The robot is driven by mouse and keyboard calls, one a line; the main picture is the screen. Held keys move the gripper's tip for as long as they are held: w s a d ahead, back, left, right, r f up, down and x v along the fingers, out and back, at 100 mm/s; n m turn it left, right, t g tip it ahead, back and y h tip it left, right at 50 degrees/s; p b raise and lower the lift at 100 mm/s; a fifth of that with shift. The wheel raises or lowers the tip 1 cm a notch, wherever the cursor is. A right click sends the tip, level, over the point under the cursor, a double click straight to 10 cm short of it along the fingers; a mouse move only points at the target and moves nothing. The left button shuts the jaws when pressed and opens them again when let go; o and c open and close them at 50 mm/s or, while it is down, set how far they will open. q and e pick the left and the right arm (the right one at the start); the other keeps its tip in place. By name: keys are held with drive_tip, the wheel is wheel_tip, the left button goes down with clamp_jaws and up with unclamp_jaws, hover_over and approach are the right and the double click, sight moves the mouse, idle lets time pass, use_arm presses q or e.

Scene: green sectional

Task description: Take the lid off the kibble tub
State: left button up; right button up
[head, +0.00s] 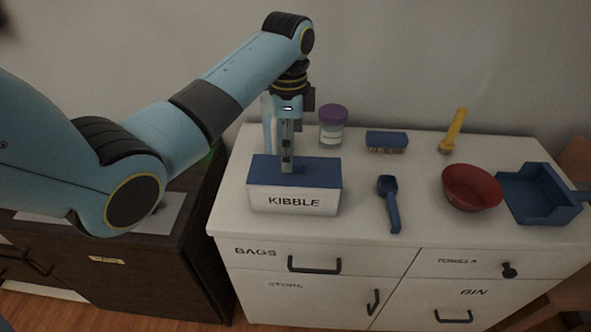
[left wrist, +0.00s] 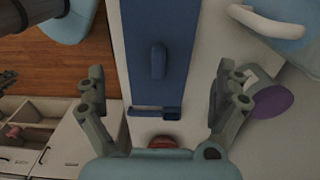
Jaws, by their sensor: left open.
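The kibble tub (head: 293,202) is a white box labelled KIBBLE near the left end of the white cabinet top. Its flat blue lid (head: 320,172) sits on it; in the left wrist view the lid (left wrist: 158,20) runs lengthwise and carries a raised blue handle (left wrist: 158,60). My left gripper (head: 287,166) points down over the lid in the head view and hides part of it. In the left wrist view the left gripper (left wrist: 160,100) has its fingers wide apart, with nothing between them held. Whether the fingertips touch the lid cannot be told.
A purple-lidded jar (head: 333,126) stands behind the tub, with a brush (head: 387,141) beside it. A blue scoop (head: 390,205), red bowl (head: 471,187), yellow-handled tool (head: 455,131) and blue dustpan (head: 540,193) lie rightward. Bare top shows around the scoop.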

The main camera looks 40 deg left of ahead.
sight(295, 168)
use_arm(q)
wheel_tip(295, 168, down, 5)
drive_tip(key=shift+s+r, duration=0.1)
drive_tip(key=shift+s, duration=0.15)
drive_tip(key=c, duration=1.4)
clamp_jaws()
